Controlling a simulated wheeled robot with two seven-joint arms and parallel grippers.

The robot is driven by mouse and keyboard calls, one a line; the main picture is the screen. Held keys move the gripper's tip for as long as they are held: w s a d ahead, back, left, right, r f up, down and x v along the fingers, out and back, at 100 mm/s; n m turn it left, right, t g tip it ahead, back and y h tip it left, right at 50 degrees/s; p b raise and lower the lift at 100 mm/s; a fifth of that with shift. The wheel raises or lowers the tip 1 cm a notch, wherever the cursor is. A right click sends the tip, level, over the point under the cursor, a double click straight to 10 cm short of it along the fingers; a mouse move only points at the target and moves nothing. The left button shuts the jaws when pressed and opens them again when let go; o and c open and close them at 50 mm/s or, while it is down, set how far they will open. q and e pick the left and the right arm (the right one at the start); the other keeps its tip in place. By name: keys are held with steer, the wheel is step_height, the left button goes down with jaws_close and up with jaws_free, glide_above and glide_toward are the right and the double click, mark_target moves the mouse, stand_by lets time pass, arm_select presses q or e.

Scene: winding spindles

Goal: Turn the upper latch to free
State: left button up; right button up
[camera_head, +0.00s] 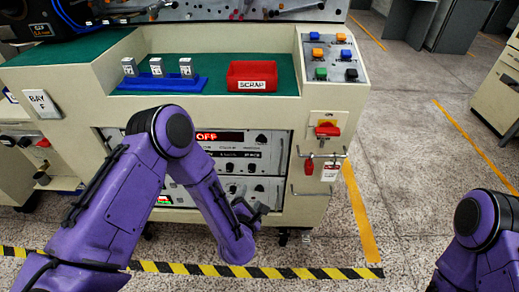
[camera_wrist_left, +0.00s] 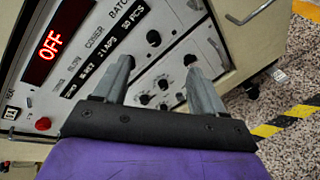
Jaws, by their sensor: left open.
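The upper panel unit (camera_head: 235,146) has a lit red OFF display, also in the left wrist view (camera_wrist_left: 48,45), and a row of dark knobs. A second panel unit (camera_head: 200,185) sits below it, partly hidden by my left arm. I cannot clearly tell which small fitting is the upper latch or how it is turned. My left gripper (camera_head: 251,208) is in front of the lower right of the panels. In the left wrist view its two fingers (camera_wrist_left: 157,66) are spread, with nothing between them, in front of the panel's knobs. My right gripper is out of view.
A red rotary switch (camera_head: 328,130) and a red padlock (camera_head: 309,167) are on the cabinet's right side, near metal handles. A red SCRAP bin (camera_head: 252,76) and a blue spindle rack (camera_head: 162,82) stand on top. Striped tape (camera_head: 270,272) marks the floor.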

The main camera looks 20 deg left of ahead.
mark_target(261, 142)
arm_select(q)
steer(key=w+d+r+n+t+y, duration=0.1)
steer(key=w+r+n+t+y, duration=0.2)
steer(key=w+r+n, duration=0.65)
steer(key=shift+n, duration=0.85)
steer(key=x, duration=0.5)
steer(key=f+x, duration=0.1)
steer(key=x, duration=0.2)
steer(key=shift+w+a+f, duration=0.1)
steer(key=shift+w+a, duration=0.05)
steer(key=shift+a, duration=0.05)
steer(key=shift+c, duration=0.3)
steer(key=c, duration=1)
